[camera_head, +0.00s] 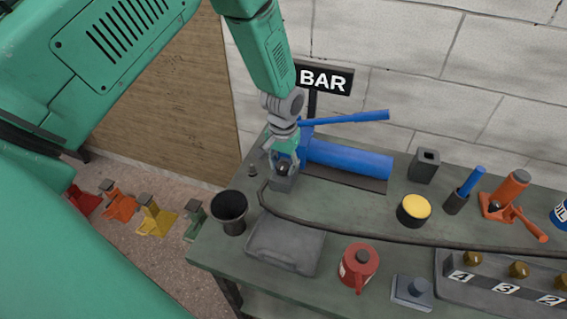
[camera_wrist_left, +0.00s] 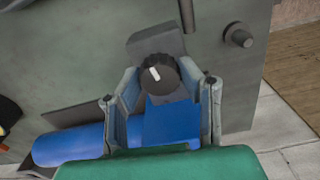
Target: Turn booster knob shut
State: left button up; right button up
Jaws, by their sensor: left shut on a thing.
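The booster is a blue cylinder (camera_head: 350,158) with a blue lever (camera_head: 345,117), lying at the back of the green bench. Its black round knob (camera_wrist_left: 160,74) sits on a grey block (camera_head: 282,183) at the cylinder's left end. A white mark on the knob points up and left in the wrist view. My left gripper (camera_head: 284,163) comes down from above, with its two fingers on either side of the knob, shut on it. In the head view the fingers partly hide the knob. My right gripper is not in view.
A black cup (camera_head: 230,209), a grey tray (camera_head: 286,247) and a red pot (camera_head: 358,266) stand in front. A dark hose (camera_head: 340,228) runs along the bench. A yellow-topped tin (camera_head: 414,209) and an orange jack (camera_head: 508,195) stand right. The BAR sign (camera_head: 324,80) stands behind.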

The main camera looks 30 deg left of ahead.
aim_at(283, 165)
pick_arm(q)
jog(key=shift+w+r+m, duration=0.15)
jog(key=shift+w+m, duration=0.1)
jog(key=shift+m, duration=0.35)
jog(key=o, duration=1.1)
jog(key=shift+s, duration=0.1)
notch_tip(283, 165, up, 12)
jog(key=shift+f, duration=0.15)
